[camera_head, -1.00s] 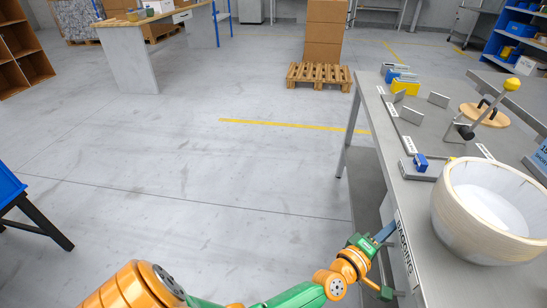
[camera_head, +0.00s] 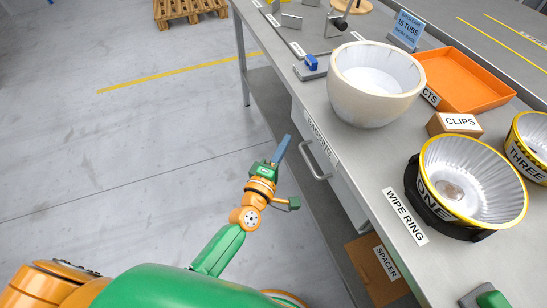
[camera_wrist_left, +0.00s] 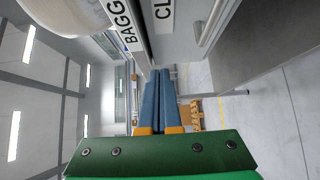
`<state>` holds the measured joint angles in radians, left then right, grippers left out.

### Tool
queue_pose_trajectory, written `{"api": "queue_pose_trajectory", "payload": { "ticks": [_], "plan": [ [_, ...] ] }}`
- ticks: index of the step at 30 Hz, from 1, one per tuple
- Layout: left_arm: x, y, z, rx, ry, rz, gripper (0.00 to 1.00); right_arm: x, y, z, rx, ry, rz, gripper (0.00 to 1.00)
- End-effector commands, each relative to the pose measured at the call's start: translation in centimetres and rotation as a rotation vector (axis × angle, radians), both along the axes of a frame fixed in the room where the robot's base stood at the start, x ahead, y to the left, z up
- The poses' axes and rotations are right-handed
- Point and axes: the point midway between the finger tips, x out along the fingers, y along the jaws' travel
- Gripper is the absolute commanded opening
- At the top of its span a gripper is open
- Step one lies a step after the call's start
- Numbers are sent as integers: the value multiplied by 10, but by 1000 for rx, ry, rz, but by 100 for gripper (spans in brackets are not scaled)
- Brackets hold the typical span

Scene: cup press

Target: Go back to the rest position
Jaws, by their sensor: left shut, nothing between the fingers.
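My left gripper (camera_head: 281,149) hangs in free air in front of the workbench, left of its front edge and drawer handle. Its blue fingers are shut with nothing between them. In the left wrist view the two fingers (camera_wrist_left: 161,95) lie side by side, closed, pointing toward the room. The green and orange left arm comes up from the bottom of the head view.
The workbench (camera_head: 372,170) carries a large white bowl (camera_head: 360,110), an orange tray (camera_head: 465,80), a clips box (camera_head: 455,125), and tubs marked ONE (camera_head: 470,185) and THREE (camera_head: 530,145). A drawer handle (camera_head: 316,160) juts out near the gripper. A spacer box (camera_head: 370,270) sits below.

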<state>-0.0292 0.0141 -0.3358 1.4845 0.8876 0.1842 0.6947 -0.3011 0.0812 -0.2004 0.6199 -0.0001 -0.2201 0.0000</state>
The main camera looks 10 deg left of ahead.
Motion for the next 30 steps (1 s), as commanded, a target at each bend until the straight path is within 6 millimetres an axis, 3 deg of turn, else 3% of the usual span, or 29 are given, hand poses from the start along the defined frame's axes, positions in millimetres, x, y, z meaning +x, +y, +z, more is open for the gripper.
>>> {"api": "queue_pose_trajectory", "payload": {
  "ticks": [7,13,15,17,20,21,24,27,30],
  "plan": [
    [-43,9,0,1,2,0,0,1,-2,5,-3,-1,0,50],
    [-52,10,0,1,0,0,0,1,-1,5,-2,-1,0,50],
    [-54,10,-11,45,21,-7,0,1,-1,5,-2,-1,0,50],
    [-60,10,-41,159,78,-30,0,1,-1,5,-2,-1,0,50],
    [-90,17,-127,487,247,-135,0,1,0,5,1,-2,-1,50],
    [-111,23,-165,632,327,-201,0,1,0,5,1,-2,-1,50],
    [-170,42,-240,927,498,-389,0,1,2,5,3,-2,-2,50],
    [-231,63,-291,1136,634,-585,0,1,2,5,4,-1,-2,50],
    [-290,83,-323,1288,739,-782,0,1,2,5,4,-2,-2,50]
  ]
}}
